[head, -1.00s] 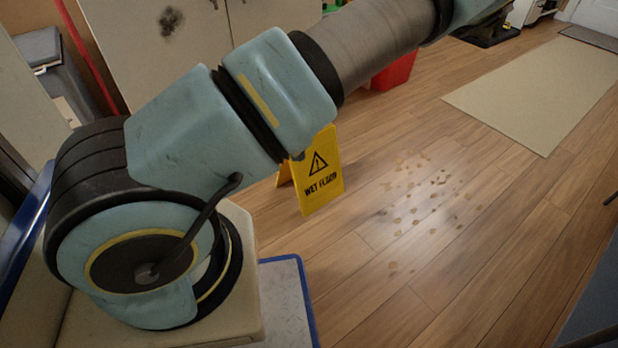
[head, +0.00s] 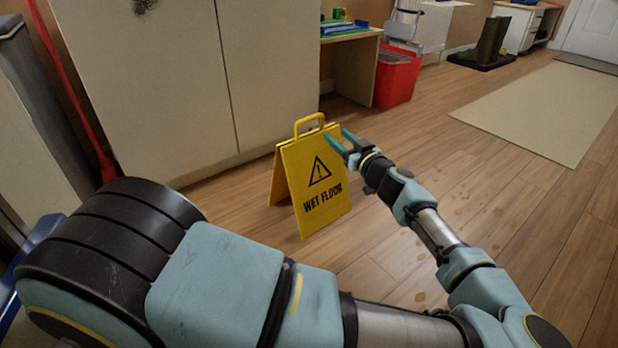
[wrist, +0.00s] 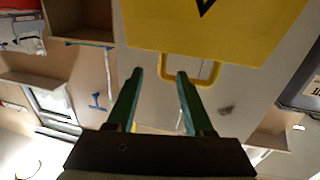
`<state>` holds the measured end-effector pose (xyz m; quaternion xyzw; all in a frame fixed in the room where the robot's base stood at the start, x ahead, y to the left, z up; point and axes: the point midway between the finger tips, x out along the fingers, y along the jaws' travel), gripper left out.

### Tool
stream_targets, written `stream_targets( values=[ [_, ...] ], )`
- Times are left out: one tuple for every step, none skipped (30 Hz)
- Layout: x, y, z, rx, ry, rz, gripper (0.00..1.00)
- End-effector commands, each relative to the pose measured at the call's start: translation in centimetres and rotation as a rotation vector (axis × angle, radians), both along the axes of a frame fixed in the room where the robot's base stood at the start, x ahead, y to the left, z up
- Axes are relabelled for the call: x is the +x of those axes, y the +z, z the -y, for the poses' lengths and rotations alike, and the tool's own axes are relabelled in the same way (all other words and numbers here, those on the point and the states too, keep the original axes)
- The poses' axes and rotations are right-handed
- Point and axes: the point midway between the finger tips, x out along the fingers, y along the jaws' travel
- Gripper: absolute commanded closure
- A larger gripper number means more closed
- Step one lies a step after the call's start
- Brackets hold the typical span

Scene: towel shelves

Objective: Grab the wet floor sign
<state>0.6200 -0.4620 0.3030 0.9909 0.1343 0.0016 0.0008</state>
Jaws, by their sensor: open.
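The yellow wet floor sign (head: 316,186) stands upright as an A-frame on the wooden floor in the head view, with a looped handle (head: 309,124) on top. My gripper (head: 338,141) is at the sign's upper right edge, close to the handle. In the wrist view the sign (wrist: 205,25) appears upside down at the top, its handle (wrist: 190,82) hanging between and just beyond the fingertips. The green fingers of my gripper (wrist: 160,76) are apart and hold nothing. I cannot tell whether a finger touches the sign.
Pale cabinets (head: 170,80) stand close behind the sign. A red bin (head: 397,76) is beside a desk (head: 350,62) at the back. Brown spots (head: 455,190) lie on the floor to the right. A beige mat (head: 545,105) lies beyond them.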

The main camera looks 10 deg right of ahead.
Motion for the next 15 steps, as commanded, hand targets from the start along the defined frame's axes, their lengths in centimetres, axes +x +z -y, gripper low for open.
stream_targets(
  values=[
    [1.0, 0.2, -0.4, 0.002, 0.005, -0.001, 0.48],
    [1.4, 0.2, -0.5, 0.001, 0.004, -0.001, 0.48],
    [2.0, 0.2, -0.7, 0.001, 0.004, -0.001, 0.48],
    [2.3, 0.2, -0.8, 0.001, 0.004, -0.001, 0.48],
    [2.6, 0.1, -0.9, 0.001, 0.004, -0.001, 0.48],
    [3.0, 0.1, -1.0, 0.002, 0.004, -0.002, 0.48],
    [3.2, 0.1, -1.0, 0.001, 0.004, -0.002, 0.48],
    [3.3, 0.1, -1.1, 0.001, 0.003, -0.002, 0.48],
    [3.5, 0.1, -1.1, 0.001, 0.003, -0.002, 0.48],
    [3.7, 0.1, -1.2, 0.001, 0.003, -0.003, 0.48],
    [3.9, 0.2, -1.3, 0.001, 0.004, -0.003, 0.48],
    [4.4, 0.2, -1.5, 0.001, 0.004, -0.003, 0.48],
    [4.8, 0.3, -1.7, 0.001, 0.005, -0.003, 0.48],
    [5.2, 0.4, -1.9, 0.003, 0.006, -0.003, 0.48],
    [5.8, 0.4, -2.2, 0.002, 0.007, -0.003, 0.48]
  ],
)
